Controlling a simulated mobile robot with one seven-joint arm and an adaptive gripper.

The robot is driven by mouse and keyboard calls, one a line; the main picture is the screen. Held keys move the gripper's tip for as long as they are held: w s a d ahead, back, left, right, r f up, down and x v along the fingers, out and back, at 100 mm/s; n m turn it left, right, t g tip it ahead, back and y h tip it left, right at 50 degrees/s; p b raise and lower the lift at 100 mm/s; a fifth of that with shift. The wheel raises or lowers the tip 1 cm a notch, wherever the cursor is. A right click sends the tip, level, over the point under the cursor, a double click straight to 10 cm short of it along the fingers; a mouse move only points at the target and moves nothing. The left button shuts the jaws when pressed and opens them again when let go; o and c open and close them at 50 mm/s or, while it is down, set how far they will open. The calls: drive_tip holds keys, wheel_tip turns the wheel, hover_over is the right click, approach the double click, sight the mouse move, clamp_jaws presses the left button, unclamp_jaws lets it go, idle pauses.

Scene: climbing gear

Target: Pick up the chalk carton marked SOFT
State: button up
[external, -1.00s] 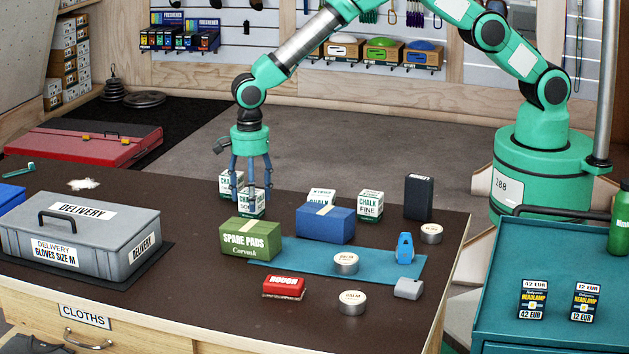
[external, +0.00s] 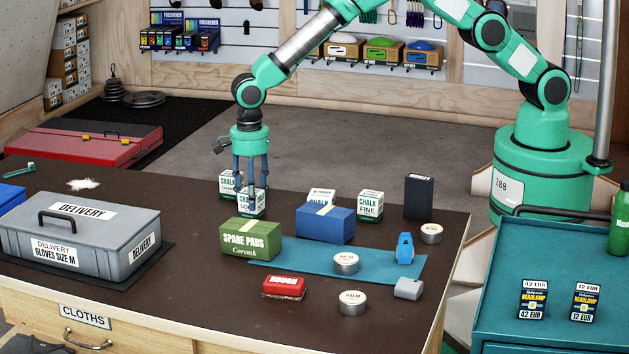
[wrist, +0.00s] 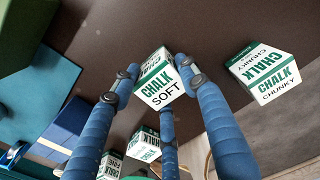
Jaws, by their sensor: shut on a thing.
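The chalk carton marked SOFT (wrist: 160,90) is white and green and sits between the blue fingers of my gripper (wrist: 158,75) in the wrist view. In the external view the SOFT carton (external: 250,208) stands on the dark counter behind the green pads box, partly covered by the fingers. My gripper (external: 250,190) points down and is shut on this carton. I cannot see a gap under the carton. A chalk carton marked CHUNKY (wrist: 264,75) is close beside it; it also shows in the external view (external: 228,181).
A green SPARE PADS box (external: 250,240) stands just in front. A blue box (external: 324,224), a chalk carton marked FINE (external: 370,206) and a black box (external: 418,196) stand to the right. A grey DELIVERY case (external: 85,238) is at the left. The counter between is clear.

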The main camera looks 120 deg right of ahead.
drive_tip(key=shift+r, duration=0.2)
wheel_tip(320, 180, up, 10)
drive_tip(key=shift+f+p, duration=0.15)
drive_tip(key=shift+p, duration=0.8)
drive_tip(key=shift+d, duration=0.1)
